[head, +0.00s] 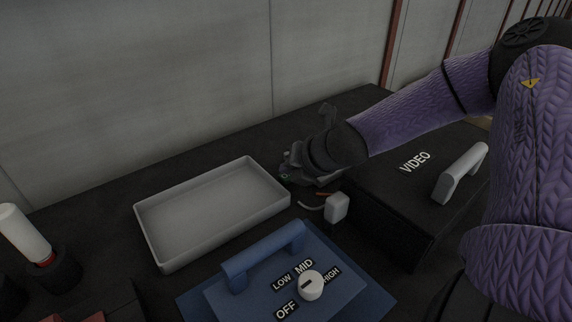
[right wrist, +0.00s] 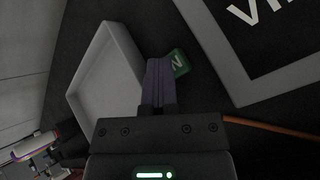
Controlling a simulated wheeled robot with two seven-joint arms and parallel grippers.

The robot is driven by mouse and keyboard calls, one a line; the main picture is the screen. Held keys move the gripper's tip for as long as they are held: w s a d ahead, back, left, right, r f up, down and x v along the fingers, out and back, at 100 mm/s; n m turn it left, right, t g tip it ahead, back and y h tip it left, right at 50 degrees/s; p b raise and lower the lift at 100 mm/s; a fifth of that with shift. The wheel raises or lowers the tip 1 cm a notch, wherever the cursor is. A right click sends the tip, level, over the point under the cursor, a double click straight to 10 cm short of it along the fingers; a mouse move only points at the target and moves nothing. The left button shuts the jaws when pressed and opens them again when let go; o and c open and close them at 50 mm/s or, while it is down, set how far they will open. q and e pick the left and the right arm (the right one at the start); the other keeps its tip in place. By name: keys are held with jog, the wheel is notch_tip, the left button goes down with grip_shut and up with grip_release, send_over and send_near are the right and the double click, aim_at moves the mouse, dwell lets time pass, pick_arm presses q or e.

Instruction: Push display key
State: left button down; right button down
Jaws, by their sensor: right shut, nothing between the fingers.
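A small green key with a white letter, seemingly a V (right wrist: 181,62), shows beside the fingertips in the right wrist view. The fingers cover part of it, and I cannot tell whether they touch it. My right gripper (right wrist: 160,66) is shut and empty. In the head view my right gripper (head: 290,172) is low, between the grey tray and the black box marked VIDEO (head: 399,200). The key cannot be made out clearly there. A dark panel with a grey border (right wrist: 226,68) and part of a label lies right of the key. My left gripper is not in view.
The grey tray (head: 163,258) is empty. A blue panel (head: 352,289) with a handle and white knob (head: 311,285) stands in front. A small white block (head: 336,207) sits beside the box. An orange cable (right wrist: 270,126) runs right of the gripper.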

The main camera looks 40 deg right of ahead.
aim_at(289, 177)
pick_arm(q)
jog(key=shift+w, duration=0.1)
pick_arm(e)
jog(key=shift+r, duration=0.1)
jog(key=shift+r+p, duration=0.4)
jog(key=shift+p, duration=0.05)
jog(key=shift+f, duration=0.1)
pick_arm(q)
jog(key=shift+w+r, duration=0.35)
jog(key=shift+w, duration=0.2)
